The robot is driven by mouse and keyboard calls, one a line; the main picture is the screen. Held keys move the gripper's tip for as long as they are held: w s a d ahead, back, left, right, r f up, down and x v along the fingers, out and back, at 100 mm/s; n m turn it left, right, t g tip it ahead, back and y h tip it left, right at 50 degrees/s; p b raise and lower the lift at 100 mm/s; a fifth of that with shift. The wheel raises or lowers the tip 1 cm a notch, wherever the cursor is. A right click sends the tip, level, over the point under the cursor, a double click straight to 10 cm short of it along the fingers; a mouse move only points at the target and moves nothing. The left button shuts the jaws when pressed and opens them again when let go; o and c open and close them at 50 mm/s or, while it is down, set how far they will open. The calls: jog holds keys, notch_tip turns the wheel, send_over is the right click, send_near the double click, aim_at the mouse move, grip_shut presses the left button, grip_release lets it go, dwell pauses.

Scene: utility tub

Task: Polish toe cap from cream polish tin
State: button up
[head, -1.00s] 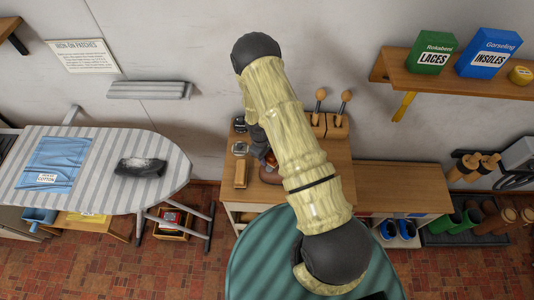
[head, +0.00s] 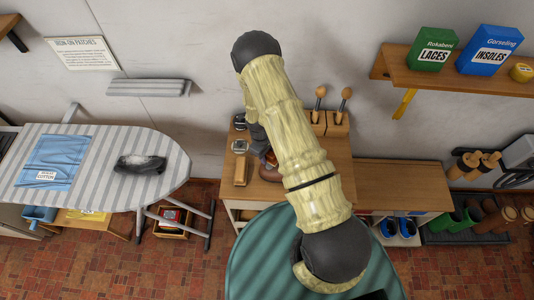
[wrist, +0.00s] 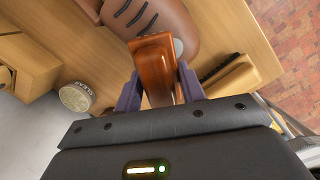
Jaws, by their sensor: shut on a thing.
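My gripper (wrist: 158,90) is shut on a glossy orange-brown wooden applicator (wrist: 155,70), between its two purple fingers. The applicator's far end overlaps the brown shoe (wrist: 170,18) in the wrist view; I cannot tell whether they touch. The shoe has dark laces, and a pale grey round patch shows on it beside the applicator. In the head view the shoe (head: 268,174) is mostly hidden behind my arm. A round tin (wrist: 75,97) with lettering on its pale lid or rim stands left of my gripper in the wrist view.
A wooden brush with dark bristles (wrist: 230,77) lies right of the gripper; the head view shows it (head: 241,171) on the bench (head: 335,170). A wooden holder with two knobbed handles (head: 338,124) stands behind. An ironing board (head: 100,190) is at left, a round green-striped top (head: 260,260) in front.

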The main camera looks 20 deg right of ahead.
jog(key=shift+d+f+b, duration=0.1)
jog(key=shift+f+b, duration=0.25)
jog(key=shift+f, duration=0.1)
jog(key=shift+s+a+r, duration=0.1)
jog(key=shift+s+a, duration=0.15)
jog(key=shift+s, duration=0.4)
jog(key=shift+s+a, duration=0.3)
jog(key=shift+s, duration=0.3)
jog(key=shift+s+a+r, duration=0.1)
jog(key=shift+s+a, duration=0.15)
jog(key=shift+s, duration=0.4)
jog(key=shift+f, duration=0.2)
jog(key=shift+w+d+b, duration=0.25)
jog(key=shift+w, duration=0.35)
jog(key=shift+w+d+b, duration=0.2)
jog(key=shift+w+d, duration=0.1)
jog(key=shift+w, duration=0.35)
jog(key=shift+w+d+b, duration=0.25)
jog(key=shift+w, duration=0.35)
